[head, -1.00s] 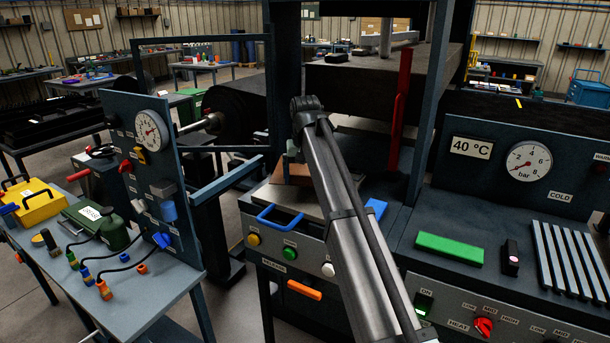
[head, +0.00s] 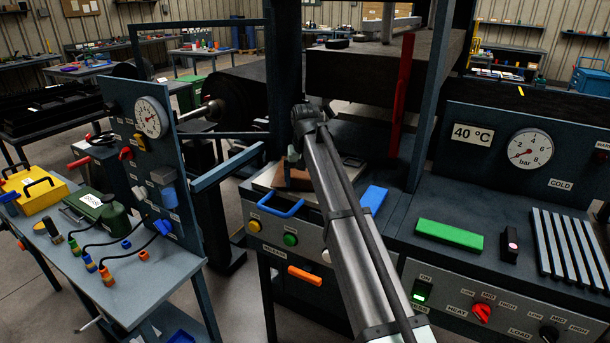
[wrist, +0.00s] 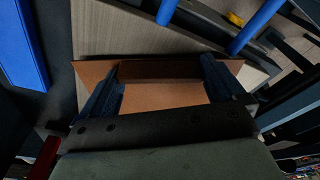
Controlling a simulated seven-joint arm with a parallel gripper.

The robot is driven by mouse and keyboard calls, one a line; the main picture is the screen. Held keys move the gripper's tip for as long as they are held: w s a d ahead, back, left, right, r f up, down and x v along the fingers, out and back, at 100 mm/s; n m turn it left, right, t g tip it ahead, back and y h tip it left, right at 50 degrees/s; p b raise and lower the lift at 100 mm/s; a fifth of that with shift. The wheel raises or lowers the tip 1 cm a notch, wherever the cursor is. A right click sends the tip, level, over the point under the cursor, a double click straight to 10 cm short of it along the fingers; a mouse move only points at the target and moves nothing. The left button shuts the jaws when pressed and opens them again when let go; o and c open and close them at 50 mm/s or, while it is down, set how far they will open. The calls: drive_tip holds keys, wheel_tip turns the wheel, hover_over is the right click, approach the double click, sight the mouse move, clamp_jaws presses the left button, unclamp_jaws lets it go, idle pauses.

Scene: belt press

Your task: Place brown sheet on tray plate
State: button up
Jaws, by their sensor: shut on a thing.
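The brown sheet (wrist: 165,92) lies between the two fingers of my gripper (wrist: 160,88) in the wrist view. My gripper is shut on it. The pale tray plate (wrist: 112,35) with its blue handle shows just beyond and under the sheet. In the head view the sheet (head: 292,178) is partly hidden behind my arm, over the tray plate (head: 268,192) at the press front. The blue handle (head: 280,207) sticks out in front. I cannot tell whether the sheet touches the plate. My gripper's fingers are hidden in the head view.
A blue block (head: 373,197) lies right of the plate and a green block (head: 449,235) further right. The red upright bar (head: 402,95) and press frame stand close behind my arm. The panel with yellow and green buttons (head: 290,239) is below the tray.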

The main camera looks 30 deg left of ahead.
drive_tip(key=shift+f, duration=0.15)
idle(0.7)
drive_tip(key=o, duration=0.7)
drive_tip(key=r, duration=0.4)
drive_tip(key=s+r, duration=0.1)
drive_tip(key=r, duration=0.4)
drive_tip(key=d+r, duration=0.1)
drive_tip(key=r, duration=0.3)
drive_tip(key=shift+s+d+r, duration=0.1)
drive_tip(key=shift+s+r, duration=0.25)
